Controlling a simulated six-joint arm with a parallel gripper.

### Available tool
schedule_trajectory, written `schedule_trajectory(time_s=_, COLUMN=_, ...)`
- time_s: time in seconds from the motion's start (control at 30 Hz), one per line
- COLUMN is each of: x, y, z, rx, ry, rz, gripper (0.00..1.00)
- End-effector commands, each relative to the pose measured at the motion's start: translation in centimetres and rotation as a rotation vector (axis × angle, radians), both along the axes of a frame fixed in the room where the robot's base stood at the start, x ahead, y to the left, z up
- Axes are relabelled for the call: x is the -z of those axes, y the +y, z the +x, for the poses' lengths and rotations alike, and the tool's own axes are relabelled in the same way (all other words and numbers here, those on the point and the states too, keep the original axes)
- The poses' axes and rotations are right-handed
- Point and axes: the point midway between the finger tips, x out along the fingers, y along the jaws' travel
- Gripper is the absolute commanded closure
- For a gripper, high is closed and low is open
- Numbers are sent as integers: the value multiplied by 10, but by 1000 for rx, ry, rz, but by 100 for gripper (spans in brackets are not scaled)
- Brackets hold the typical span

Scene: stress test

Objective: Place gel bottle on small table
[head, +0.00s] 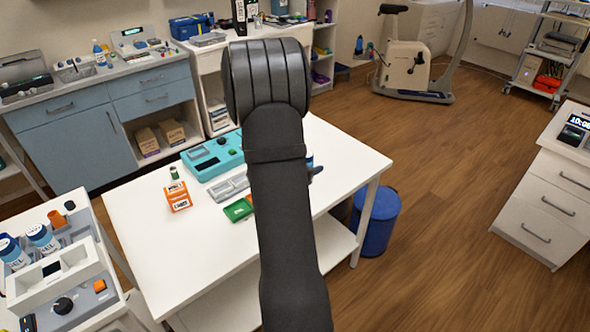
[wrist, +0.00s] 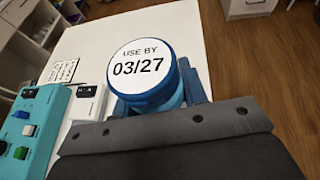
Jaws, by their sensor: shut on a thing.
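The small white table (head: 150,235) stands in the middle of the head view, under my arm. Its top also shows in the wrist view (wrist: 100,50). In the wrist view my gripper (wrist: 158,98) is shut around a gel bottle (wrist: 140,68), whose round blue cap has a white top reading "USE BY 03/27". The bottle's lower body is hidden by its cap and my wrist. It is held over the white top; whether it touches cannot be told. In the head view my arm hides most of the gripper and the bottle.
More gel bottles (head: 42,238) stand on a cart at left. A blue bin (head: 378,222) is right of the table. The front tabletop is bare.

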Motion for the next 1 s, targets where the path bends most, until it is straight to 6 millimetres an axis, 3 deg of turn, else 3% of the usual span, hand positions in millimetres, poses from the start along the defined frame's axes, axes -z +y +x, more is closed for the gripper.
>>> schedule_trajectory(time_s=0.23, x=-11, y=-17, z=-6, rx=-1, ry=0, rz=0, gripper=90)
schedule_trajectory(time_s=1.0, x=-30, y=-22, z=-22, rx=-326, ry=-1, rz=0, gripper=90)
